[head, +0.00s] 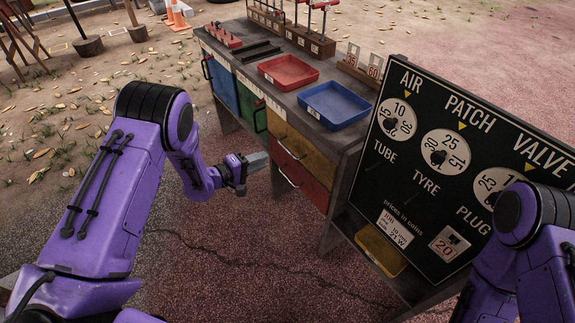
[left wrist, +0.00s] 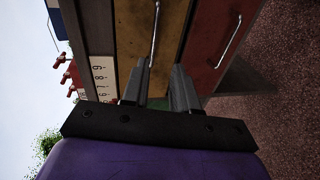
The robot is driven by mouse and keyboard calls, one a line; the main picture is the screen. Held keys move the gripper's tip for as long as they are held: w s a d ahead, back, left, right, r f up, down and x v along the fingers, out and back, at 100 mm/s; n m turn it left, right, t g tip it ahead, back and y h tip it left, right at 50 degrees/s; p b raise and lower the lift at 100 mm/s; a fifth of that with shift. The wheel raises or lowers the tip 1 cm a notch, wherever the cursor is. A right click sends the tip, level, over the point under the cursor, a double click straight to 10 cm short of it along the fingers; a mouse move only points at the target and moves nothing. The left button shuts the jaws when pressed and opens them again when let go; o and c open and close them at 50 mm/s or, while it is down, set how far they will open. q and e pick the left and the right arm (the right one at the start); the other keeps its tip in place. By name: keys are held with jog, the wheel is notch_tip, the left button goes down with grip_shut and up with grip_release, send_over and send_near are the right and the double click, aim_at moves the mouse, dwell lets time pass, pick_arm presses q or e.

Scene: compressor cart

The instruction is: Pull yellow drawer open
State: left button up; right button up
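The yellow drawer (head: 312,150) is in the cart's front and looks closed, above a red drawer. Its pale bar handle (head: 290,150) runs along its face. In the left wrist view the yellow drawer (left wrist: 175,25) fills the upper middle, with its handle (left wrist: 155,30) upright in the picture. My left gripper (head: 257,162) is in front of the drawers. Its fingers (left wrist: 164,72) are apart, and the near end of the handle shows by the gap between them. I cannot tell whether they touch it. My right gripper is out of view.
The red drawer (left wrist: 215,55) has its own handle (left wrist: 229,40). Green (head: 252,106) and blue (head: 222,82) fronts lie left. Red (head: 288,71) and blue (head: 336,104) trays are on top. A price board (head: 440,215) stands right of the drawers. Open ground lies before the cart.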

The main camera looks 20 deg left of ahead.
aim_at(287, 149)
pick_arm(q)
jog(key=shift+h, duration=0.5)
jog(key=x, duration=0.3)
jog(key=b+x, duration=0.1)
jog(key=x, duration=0.7)
jog(key=shift+w+r+b, duration=0.15)
jog(key=shift+r+b, duration=0.15)
jog(key=shift+a, duration=0.1)
grip_shut()
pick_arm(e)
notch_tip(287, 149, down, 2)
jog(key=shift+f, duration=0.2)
